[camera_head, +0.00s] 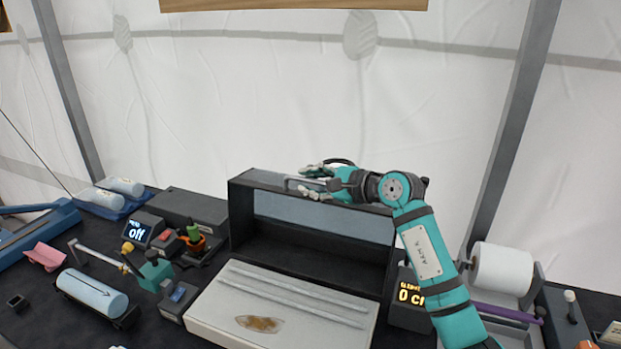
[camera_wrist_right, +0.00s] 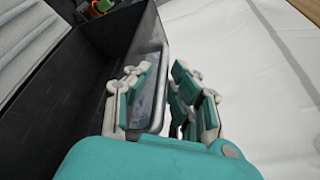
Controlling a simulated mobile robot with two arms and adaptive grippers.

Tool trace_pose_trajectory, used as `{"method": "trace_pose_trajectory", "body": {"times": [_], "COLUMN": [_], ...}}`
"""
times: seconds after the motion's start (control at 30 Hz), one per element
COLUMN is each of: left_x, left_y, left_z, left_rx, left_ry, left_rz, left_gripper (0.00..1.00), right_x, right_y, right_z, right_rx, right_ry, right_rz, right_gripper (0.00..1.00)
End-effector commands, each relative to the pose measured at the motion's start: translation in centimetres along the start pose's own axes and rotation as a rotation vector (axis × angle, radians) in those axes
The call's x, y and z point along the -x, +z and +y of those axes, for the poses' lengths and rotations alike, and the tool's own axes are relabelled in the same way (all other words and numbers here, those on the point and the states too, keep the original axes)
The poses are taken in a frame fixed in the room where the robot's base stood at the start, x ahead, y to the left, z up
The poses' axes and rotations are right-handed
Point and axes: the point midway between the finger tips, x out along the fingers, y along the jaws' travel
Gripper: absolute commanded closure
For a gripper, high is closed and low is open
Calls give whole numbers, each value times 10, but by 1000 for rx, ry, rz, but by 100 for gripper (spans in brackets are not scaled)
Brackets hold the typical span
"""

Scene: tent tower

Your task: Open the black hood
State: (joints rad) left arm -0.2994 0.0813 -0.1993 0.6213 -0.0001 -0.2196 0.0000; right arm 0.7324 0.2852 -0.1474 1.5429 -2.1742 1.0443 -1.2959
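The black hood (camera_head: 310,256) stands raised at the back of a white base (camera_head: 225,318), its dark inside facing me and a bluish-grey panel across its upper part. The hood also fills the left of the right wrist view (camera_wrist_right: 85,85). My right gripper (camera_head: 320,184) is at the hood's top edge. In the wrist view, its fingers (camera_wrist_right: 160,100) are apart, with a grey metal-rimmed part of the hood (camera_wrist_right: 157,92) between them. A gap shows beside the right finger; contact with the left finger is unclear. My left gripper is out of view.
The white base holds two rails and a brown specimen (camera_head: 259,324). Left are a small display reading "off" (camera_head: 138,233), a potted cactus (camera_head: 194,233) and a blue cylinder (camera_head: 92,291). Right are another display (camera_head: 411,296) and a paper roll (camera_head: 502,267). Tent cloth hangs behind.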

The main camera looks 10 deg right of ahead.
Motion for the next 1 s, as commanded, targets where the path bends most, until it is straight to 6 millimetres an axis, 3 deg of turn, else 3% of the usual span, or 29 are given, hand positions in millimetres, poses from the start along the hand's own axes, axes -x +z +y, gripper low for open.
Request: {"method": "trace_pose_trajectory", "body": {"times": [0.27, 0.43, 0.83, 1.0], "left_x": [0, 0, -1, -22], "left_y": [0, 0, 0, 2], "left_z": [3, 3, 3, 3], "left_rx": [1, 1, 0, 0], "left_ry": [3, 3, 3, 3], "left_rz": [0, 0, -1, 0], "left_gripper": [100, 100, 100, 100], "right_x": [-1, -1, -1, 2], "right_y": [0, 0, 0, 3], "right_z": [0, 0, 1, 8], "right_rx": [0, 0, 2, 70], "right_ry": [-1, 0, -1, -29], "right_rz": [0, 0, 0, 2], "right_gripper": [80, 100, 100, 100]}}
